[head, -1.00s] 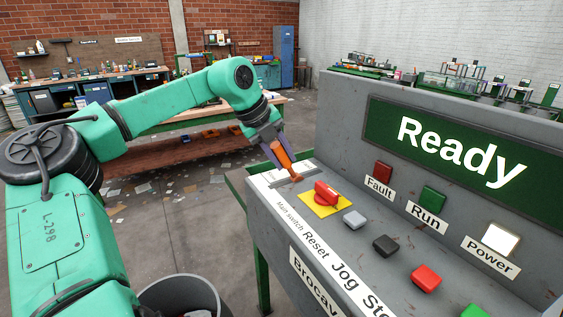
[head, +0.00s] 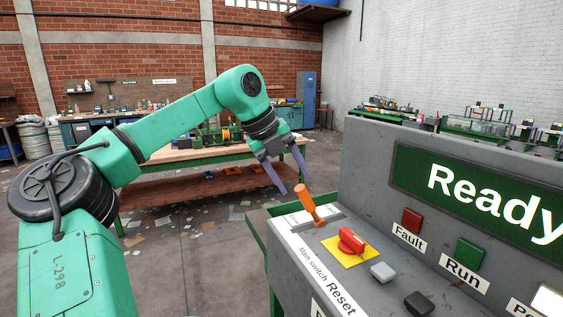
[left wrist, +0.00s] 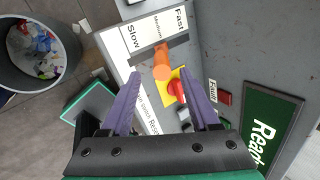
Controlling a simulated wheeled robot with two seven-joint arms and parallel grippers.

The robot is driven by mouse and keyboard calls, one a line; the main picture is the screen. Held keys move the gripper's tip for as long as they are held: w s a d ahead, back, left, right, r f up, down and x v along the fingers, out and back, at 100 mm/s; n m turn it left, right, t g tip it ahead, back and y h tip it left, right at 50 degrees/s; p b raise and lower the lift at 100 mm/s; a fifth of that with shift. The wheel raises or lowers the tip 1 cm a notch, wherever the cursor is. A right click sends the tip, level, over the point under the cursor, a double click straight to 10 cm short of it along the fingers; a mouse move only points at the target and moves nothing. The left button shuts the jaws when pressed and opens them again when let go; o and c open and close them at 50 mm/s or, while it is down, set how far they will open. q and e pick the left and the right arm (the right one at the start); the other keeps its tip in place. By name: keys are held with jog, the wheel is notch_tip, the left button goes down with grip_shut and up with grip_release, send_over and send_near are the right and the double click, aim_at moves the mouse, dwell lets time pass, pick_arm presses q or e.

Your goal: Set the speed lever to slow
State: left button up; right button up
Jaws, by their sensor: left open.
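The speed lever (head: 307,204) is an orange handle standing tilted from a slot at the console's near left corner. In the left wrist view the lever (left wrist: 162,66) rises from the slot beside a white label plate (left wrist: 157,30) reading Slow, Medium and Fast. Its foot looks closest to Medium, but its exact setting is hard to tell. My left gripper (head: 296,187) is open and empty, its purple fingers just above and behind the lever in the head view. In the wrist view the lever shows between the spread fingers, without visible contact. My right gripper is not in view.
A red main switch on a yellow plate (head: 341,259) sits close to the lever. Beside it are a grey button (head: 384,272) and a black button (head: 419,303). The screen (head: 480,195) reads Ready. A bin of litter (left wrist: 38,50) stands on the floor beside the console.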

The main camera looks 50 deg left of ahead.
pick_arm(q)
jog(key=d+v, duration=0.1)
jog(key=v, duration=0.6)
jog(key=shift+a, duration=0.5)
